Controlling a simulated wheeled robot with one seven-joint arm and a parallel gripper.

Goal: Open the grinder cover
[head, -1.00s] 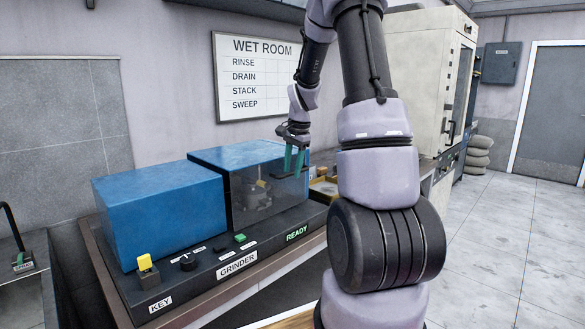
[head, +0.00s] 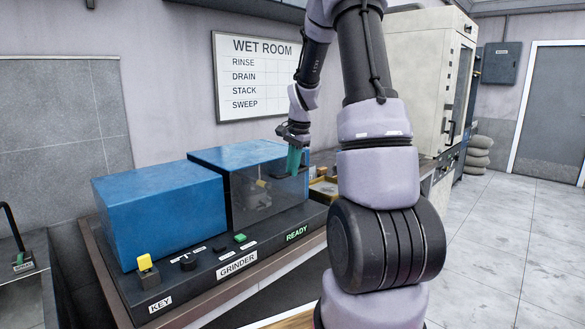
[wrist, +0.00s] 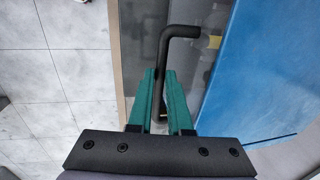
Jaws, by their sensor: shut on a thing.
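The grinder cover (head: 240,153) is a box with a blue top and a see-through dark front, on the right half of the grinder in the head view. It is down, with machinery dimly visible behind the front. In the wrist view its blue top (wrist: 270,75) fills the right side. A dark bent bar handle (wrist: 165,45) sticks out by the clear panel. My gripper (head: 294,160) is at the cover's right front. Its green fingers (wrist: 161,95) are shut on the handle, with the bar between them. The head view hides the grip itself.
The grinder's console (head: 215,262) carries a yellow key (head: 145,262), a dark knob (head: 188,263), a green button (head: 240,238) and a lit READY sign (head: 297,233). A blue housing (head: 160,210) stands left of the cover. Tiled floor (head: 500,240) is clear at right.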

